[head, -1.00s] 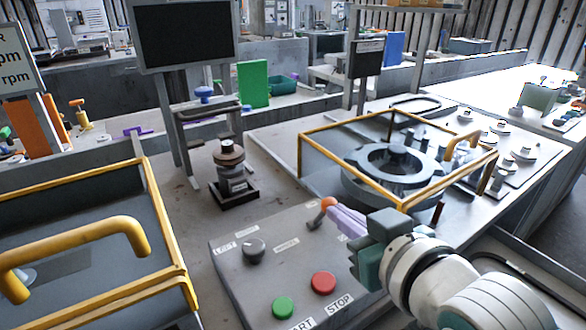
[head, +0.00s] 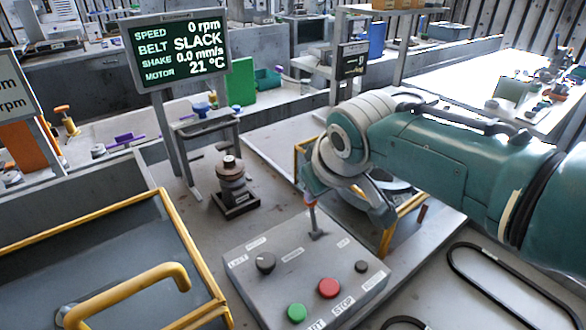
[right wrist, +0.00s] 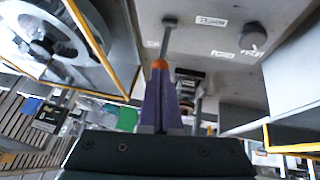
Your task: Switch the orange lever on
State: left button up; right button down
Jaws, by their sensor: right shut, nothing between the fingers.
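The lever (head: 313,219) stands on the grey control panel (head: 240,285), near its far edge. It stands nearly upright, leaning slightly left in the head view. Its orange tip is partly covered by my right gripper there; in the right wrist view the orange tip (right wrist: 160,65) shows just past my fingertips. My right gripper (right wrist: 160,88) has purple fingers, shut with nothing between them, at or touching the lever's tip; I cannot tell exact contact. The screen (head: 182,50) is lit: 0 rpm, belt slack, 0.0 mm/s, 21 °C. My left gripper is out of view.
The panel also carries a dark knob (head: 265,262), a green button (head: 297,312), a red button (head: 330,288) and a small dark knob (head: 361,266). A yellow-framed guard (head: 388,240) stands behind my right arm. A yellow-handled cover (head: 172,200) is at left.

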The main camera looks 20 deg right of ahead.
jog(key=shift+w+a, duration=0.1)
jog(key=shift+w, duration=0.1)
jog(key=shift+r+p, duration=0.75)
jog(key=shift+p, duration=0.2)
jog(key=w+r+p+v, duration=0.1)
jog(key=w+p+v, duration=0.1)
jog(key=p+v, duration=0.5)
jog(key=v, duration=0.7)
jog(key=shift+w+a+p, duration=0.25)
jog(key=shift+a+p, duration=0.05)
jog(key=shift+a, duration=0.1)
